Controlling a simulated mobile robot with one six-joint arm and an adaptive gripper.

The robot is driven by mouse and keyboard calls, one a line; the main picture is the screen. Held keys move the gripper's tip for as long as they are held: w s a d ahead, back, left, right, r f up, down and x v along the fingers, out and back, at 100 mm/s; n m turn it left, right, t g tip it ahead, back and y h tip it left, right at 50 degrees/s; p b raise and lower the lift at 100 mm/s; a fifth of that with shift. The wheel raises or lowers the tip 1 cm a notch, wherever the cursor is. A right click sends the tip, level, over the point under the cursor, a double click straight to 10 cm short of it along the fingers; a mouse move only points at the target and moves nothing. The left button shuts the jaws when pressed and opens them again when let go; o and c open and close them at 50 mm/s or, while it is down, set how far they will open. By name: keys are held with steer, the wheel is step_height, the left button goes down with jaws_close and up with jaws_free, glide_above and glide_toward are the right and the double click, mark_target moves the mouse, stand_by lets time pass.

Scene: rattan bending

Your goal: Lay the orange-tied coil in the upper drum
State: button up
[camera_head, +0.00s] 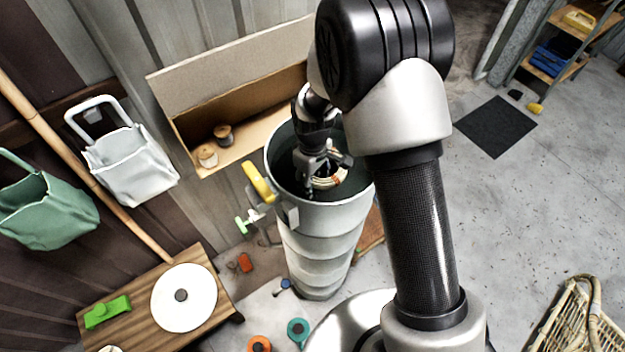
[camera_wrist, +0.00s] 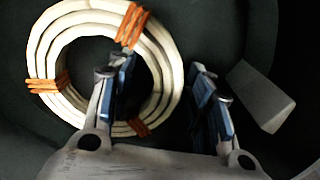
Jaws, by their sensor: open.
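The coil (camera_head: 334,181) is a cream ring of several rattan turns with orange ties. It is inside the mouth of the tall grey drum (camera_head: 325,222), below its rim. In the wrist view the coil (camera_wrist: 47,54) fills the left and middle against a dark interior. My gripper (camera_head: 318,178) reaches down into the drum. In the wrist view my gripper (camera_wrist: 150,74) is open, one finger over the coil's central hole and the other outside its right edge. The coil's right side lies between the fingers. I cannot tell whether they touch it, and what supports the coil is hidden.
A yellow handle (camera_head: 259,181) projects from the drum's left side. An open box (camera_head: 232,92) with two spools stands behind it. A wooden table (camera_head: 130,288) with a white disc is at lower left. A wicker basket (camera_head: 577,325) is at lower right. Open floor lies right.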

steer(key=s+d+r+m+p, duration=0.1)
steer(key=d+r, duration=0.1)
steer(key=r, duration=0.8)
steer(key=s+d+r+m, duration=0.1)
steer(key=r, duration=0.9)
steer(key=s+d+r+m+t, duration=0.2)
steer(key=s+d+r+m, duration=0.2)
steer(key=s, duration=0.6)
steer(key=s+d+r+m+t, duration=0.2)
steer(key=s+d+r+m, duration=0.2)
steer(key=s, duration=0.7)
step_height(320, 180, up, 3)
steer(key=shift+d+f+t, duration=0.1)
steer(key=shift+d+t, duration=0.2)
steer(key=shift+d, duration=0.9)
